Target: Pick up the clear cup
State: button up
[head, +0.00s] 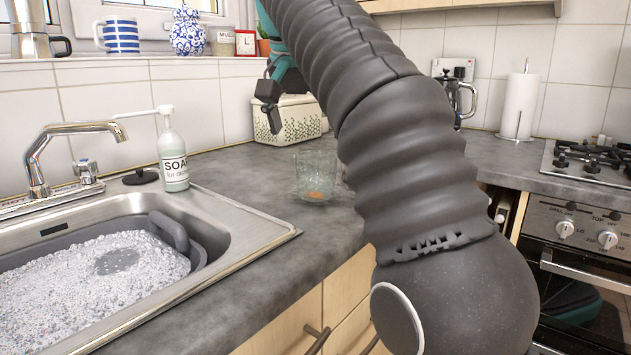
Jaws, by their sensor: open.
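The clear cup (316,175) stands upright on the grey worktop, right of the sink and partly close to my arm in the picture. Something orange-brown shows at its bottom. My gripper (270,118) is up and left of the cup, in front of the patterned white box, with its fingers pointing down. It is open, and nothing shows between its fingers. My arm hides part of the gripper and the worktop to the right of the cup.
The sink (225,235) holds a grey basin (180,238) of suds. A soap bottle (173,160) and tap (75,130) stand behind it. The patterned box (300,120) is at the back. A hob (590,165) is right. Worktop between sink and cup is clear.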

aim_at(315, 181)
jog(key=shift+x, duration=5.75)
jog(key=shift+s, duration=0.1)
jog(key=c, duration=1.1)
jog(key=shift+c, duration=0.2)
